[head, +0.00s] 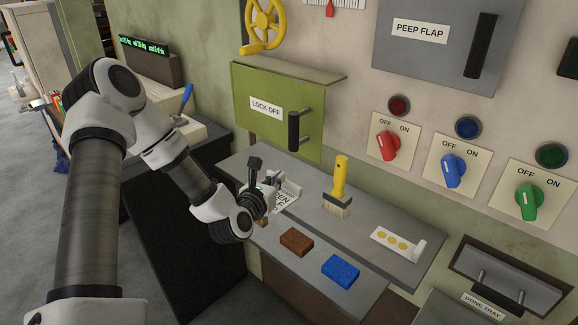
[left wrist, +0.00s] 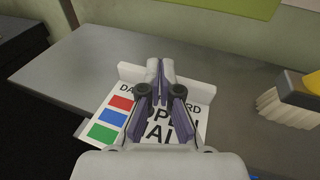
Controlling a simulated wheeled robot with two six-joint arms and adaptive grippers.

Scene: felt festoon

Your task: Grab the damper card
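The damper card (head: 284,200) is a white card with black lettering on the grey shelf. In the left wrist view the damper card (left wrist: 150,131) shows red, blue and green squares and a raised white edge at its back. My left gripper (head: 270,184) is over the card from the left. In the left wrist view my left gripper's (left wrist: 160,72) fingertips are together at the raised edge and look shut on it, covering part of the lettering. The exact contact is hidden. My right gripper is in neither view.
A yellow-handled brush (head: 339,185) stands right of the card. A brown block (head: 296,241) and a blue block (head: 341,270) lie nearer the front. A card with yellow dots (head: 397,243) lies at the right. The green LOCK OFF door (head: 275,120) is behind.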

